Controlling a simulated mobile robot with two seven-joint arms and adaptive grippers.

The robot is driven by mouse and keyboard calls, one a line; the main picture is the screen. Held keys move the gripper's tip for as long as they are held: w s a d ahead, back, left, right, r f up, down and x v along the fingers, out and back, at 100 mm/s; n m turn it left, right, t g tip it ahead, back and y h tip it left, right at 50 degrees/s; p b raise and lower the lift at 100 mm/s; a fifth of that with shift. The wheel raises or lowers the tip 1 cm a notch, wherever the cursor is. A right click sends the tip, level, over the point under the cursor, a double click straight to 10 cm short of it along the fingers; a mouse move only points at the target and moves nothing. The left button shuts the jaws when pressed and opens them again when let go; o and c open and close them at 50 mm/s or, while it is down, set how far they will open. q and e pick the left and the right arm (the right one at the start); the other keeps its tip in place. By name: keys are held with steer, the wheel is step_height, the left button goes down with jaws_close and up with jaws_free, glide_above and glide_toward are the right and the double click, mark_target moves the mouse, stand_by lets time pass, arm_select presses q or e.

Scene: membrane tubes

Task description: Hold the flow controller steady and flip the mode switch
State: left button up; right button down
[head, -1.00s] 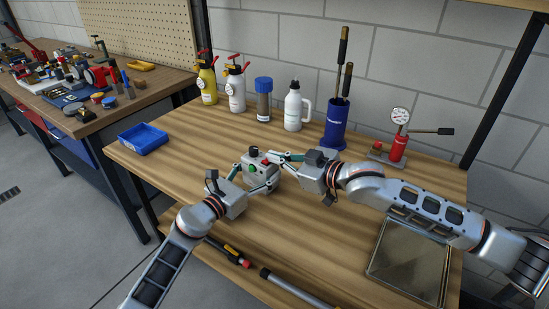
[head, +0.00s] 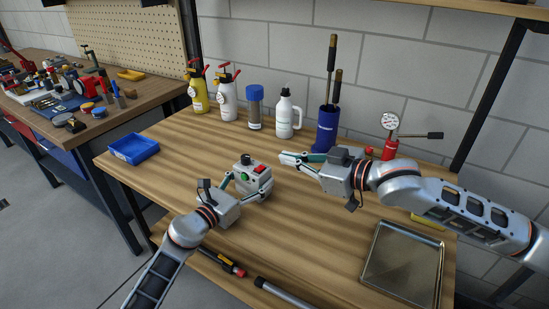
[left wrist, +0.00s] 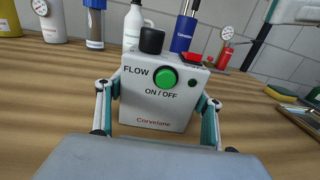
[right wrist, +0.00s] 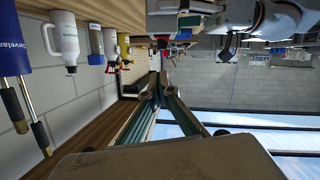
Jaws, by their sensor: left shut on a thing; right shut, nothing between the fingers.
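The flow controller (head: 252,178) is a pale grey box upright on the wooden table. In the left wrist view the flow controller (left wrist: 155,104) shows a "FLOW" label, a green ON/OFF button (left wrist: 165,77), a black knob (left wrist: 151,40) and a red switch (left wrist: 190,58) on top. I cannot tell which way the red switch is set. My left gripper (head: 248,187) is shut on the box, one finger on each side. My right gripper (head: 283,158) is shut and empty, to the right of the box and apart from it. It also shows shut in the right wrist view (right wrist: 157,88).
Bottles, a blue-capped jar (head: 255,105) and a blue tool holder (head: 325,128) stand along the back. A blue bin (head: 134,149) is at left, a metal tray (head: 403,264) at front right.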

steer(key=shift+v, duration=1.3)
steer(key=shift+r, duration=0.1)
arm_select(q)
steer(key=o, duration=1.4)
steer(key=shift+o, duration=0.2)
steer(key=shift+a, duration=0.1)
